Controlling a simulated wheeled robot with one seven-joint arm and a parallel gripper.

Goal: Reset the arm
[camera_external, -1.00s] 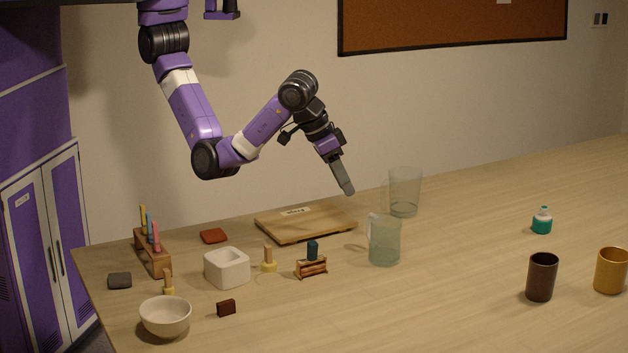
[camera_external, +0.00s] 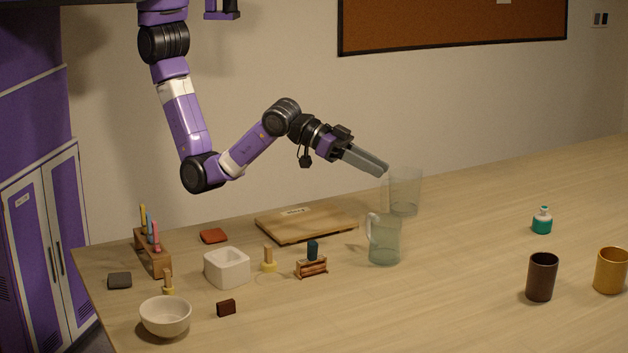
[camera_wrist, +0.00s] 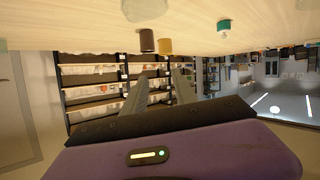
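The arm is bent at the elbow, clear of the tabletop.
The table (camera_external: 450,290) carries a glass mug (camera_external: 385,242), wooden board (camera_external: 306,224), white square pot (camera_external: 227,268), bowl (camera_external: 166,316), pen rack (camera_external: 152,254), dark cup (camera_external: 542,277), yellow mug (camera_external: 611,270) and teal bottle (camera_external: 542,220). The middle right is mostly clear.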

